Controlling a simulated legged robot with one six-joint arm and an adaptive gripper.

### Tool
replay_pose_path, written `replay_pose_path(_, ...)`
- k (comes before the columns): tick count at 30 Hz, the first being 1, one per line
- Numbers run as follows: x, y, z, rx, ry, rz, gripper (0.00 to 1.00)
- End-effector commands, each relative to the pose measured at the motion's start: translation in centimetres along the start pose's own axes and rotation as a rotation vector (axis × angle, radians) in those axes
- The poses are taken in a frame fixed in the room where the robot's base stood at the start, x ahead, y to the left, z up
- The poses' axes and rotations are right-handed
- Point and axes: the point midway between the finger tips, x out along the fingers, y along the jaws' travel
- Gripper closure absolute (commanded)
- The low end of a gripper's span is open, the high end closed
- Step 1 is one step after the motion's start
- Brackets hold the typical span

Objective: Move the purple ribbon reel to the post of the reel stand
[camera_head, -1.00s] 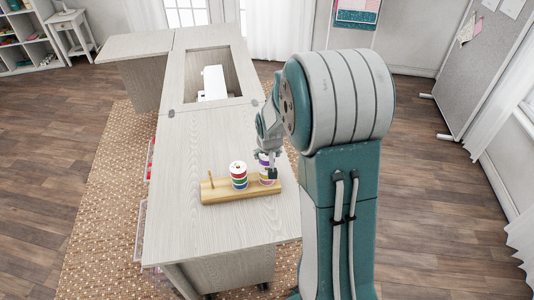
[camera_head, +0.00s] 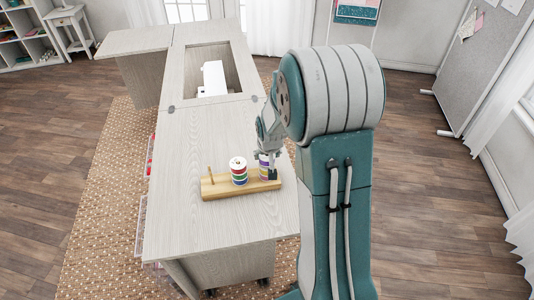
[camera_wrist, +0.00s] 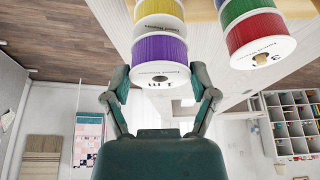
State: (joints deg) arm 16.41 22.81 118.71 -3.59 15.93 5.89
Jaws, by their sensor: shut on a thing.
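The purple ribbon reel (camera_wrist: 160,50) with white flanges is between my gripper's (camera_wrist: 163,88) two fingers in the wrist view, and they are shut on it. It is at the top of the right-hand stack, against a yellow reel (camera_wrist: 160,18); I cannot tell whether they touch. In the head view my gripper (camera_head: 267,168) is over the right end of the wooden reel stand (camera_head: 222,190) and partly hides that stack. The stand's left post (camera_head: 211,174) is bare.
A middle stack of red, green and blue reels (camera_head: 239,172) stands between the bare post and my gripper. The pale cabinet top (camera_head: 195,135) is clear around the stand. A white sewing machine (camera_head: 213,78) sits in the recess behind.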

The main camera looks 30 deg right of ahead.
Motion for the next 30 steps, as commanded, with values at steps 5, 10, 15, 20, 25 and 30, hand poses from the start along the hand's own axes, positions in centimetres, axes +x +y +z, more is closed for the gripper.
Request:
replay_pose_path(5,0.2,0.0,0.1,0.000,-0.001,0.000,0.62)
replay_pose_path(10,0.2,0.0,0.1,0.000,0.000,0.000,0.62)
replay_pose_path(15,0.2,0.0,0.1,0.000,0.000,0.000,0.00)
replay_pose_path(20,0.2,0.0,0.1,0.000,-0.001,0.000,0.00)
replay_pose_path(25,0.2,0.0,0.1,0.000,0.000,0.000,0.00)
replay_pose_path(30,-1.4,0.0,0.0,0.000,0.002,0.000,0.00)
